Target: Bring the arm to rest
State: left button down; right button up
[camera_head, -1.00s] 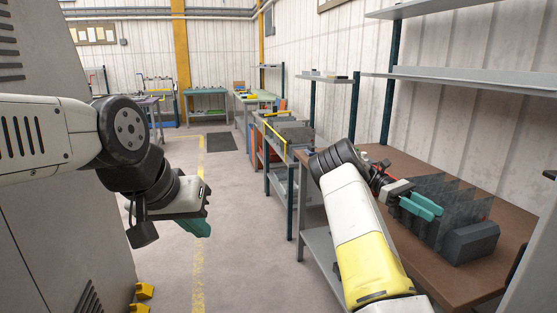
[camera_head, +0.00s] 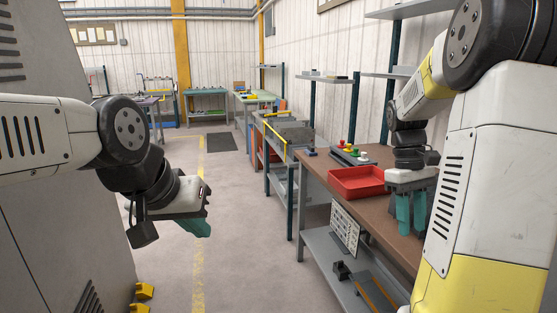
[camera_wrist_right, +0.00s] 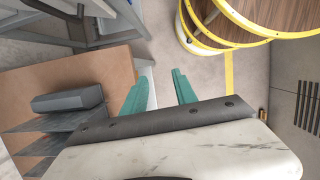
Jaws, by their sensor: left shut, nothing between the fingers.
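My left gripper (camera_head: 197,227) hangs at the left over the floor, with teal fingers partly hidden under its body; it is shut and empty. My right gripper (camera_head: 411,215) points down over the brown workbench (camera_head: 313,164), beside the red tray. Its teal fingers are apart with nothing between them, which also shows in the right wrist view (camera_wrist_right: 160,90). My right arm is raised and bent, filling the right side of the head view and hiding much of the bench.
A red tray (camera_head: 357,184) and a panel with coloured buttons (camera_head: 351,154) stand on the bench. A dark rack with slanted plates (camera_wrist_right: 68,100) shows in the wrist view. A grey machine (camera_head: 45,225) stands at the left. The floor aisle (camera_head: 225,215) is clear.

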jog(key=s+a+r+m+t+y, duration=0.1)
jog(key=s+a+r+t, duration=0.2)
jog(key=a, duration=0.5)
jog(key=s+a+r+m+t+y, duration=0.2)
jog(key=s+a+r+t, duration=0.1)
jog(key=s+a+t, duration=0.3)
jog(key=s+a, duration=0.2)
jog(key=shift+a+r, duration=0.25)
jog(key=shift+a, duration=0.05)
jog(key=shift+d, duration=0.1)
